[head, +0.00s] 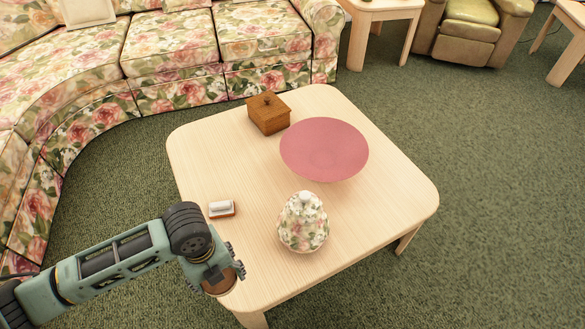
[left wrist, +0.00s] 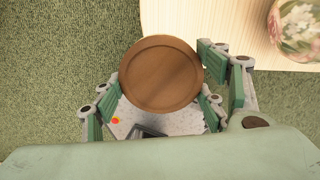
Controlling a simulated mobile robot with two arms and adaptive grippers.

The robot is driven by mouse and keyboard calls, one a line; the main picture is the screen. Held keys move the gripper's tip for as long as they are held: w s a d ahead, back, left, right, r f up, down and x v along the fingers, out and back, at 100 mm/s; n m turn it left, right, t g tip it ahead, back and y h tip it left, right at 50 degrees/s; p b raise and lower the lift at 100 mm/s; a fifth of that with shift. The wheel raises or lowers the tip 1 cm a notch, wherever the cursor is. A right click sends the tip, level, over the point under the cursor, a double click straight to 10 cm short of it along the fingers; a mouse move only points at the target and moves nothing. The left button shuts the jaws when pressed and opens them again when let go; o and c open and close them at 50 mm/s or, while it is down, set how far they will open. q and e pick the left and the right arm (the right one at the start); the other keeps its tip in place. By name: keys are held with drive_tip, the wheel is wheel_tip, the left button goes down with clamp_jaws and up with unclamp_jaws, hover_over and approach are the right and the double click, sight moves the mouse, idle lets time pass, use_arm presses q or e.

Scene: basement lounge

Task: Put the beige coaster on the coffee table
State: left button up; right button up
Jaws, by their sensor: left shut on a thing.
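My left gripper (head: 213,274) is shut on a round brown disc with a raised rim, a wood-coloured coaster (head: 220,287); it looks brown rather than beige. In the left wrist view the coaster (left wrist: 160,75) sits between the finger pads of the gripper (left wrist: 163,92), face to the camera. The pale wooden coffee table (head: 220,160) fills the middle of the head view. The gripper and coaster are at its near left edge; in the wrist view the coaster lies mostly over carpet, partly across the table's edge. My right gripper is not in view.
The near left tabletop has bare room. A floral sofa (head: 170,45) stands behind and left.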

use_arm(q)
wheel_tip(320, 180, down, 4)
drive_tip(key=m+b, duration=0.2)
drive_tip(key=m, duration=0.3)
drive_tip(key=shift+m, duration=0.3)
drive_tip(key=f+m, duration=0.1)
drive_tip(key=m, duration=0.2)
drive_tip(key=b, duration=0.4)
hover_over(251, 264)
wheel_tip(251, 264, down, 7)
drive_tip(key=shift+w+f, duration=0.1)
drive_tip(key=shift+f, duration=0.05)
drive_tip(key=shift+f+b, duration=0.6)
drive_tip(key=shift+f, duration=1.35)
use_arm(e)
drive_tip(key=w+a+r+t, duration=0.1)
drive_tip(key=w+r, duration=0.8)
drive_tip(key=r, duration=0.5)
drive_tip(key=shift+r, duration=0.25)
use_arm(q)
drive_tip(key=shift+f, duration=0.1)
drive_tip(key=o, duration=1.1)
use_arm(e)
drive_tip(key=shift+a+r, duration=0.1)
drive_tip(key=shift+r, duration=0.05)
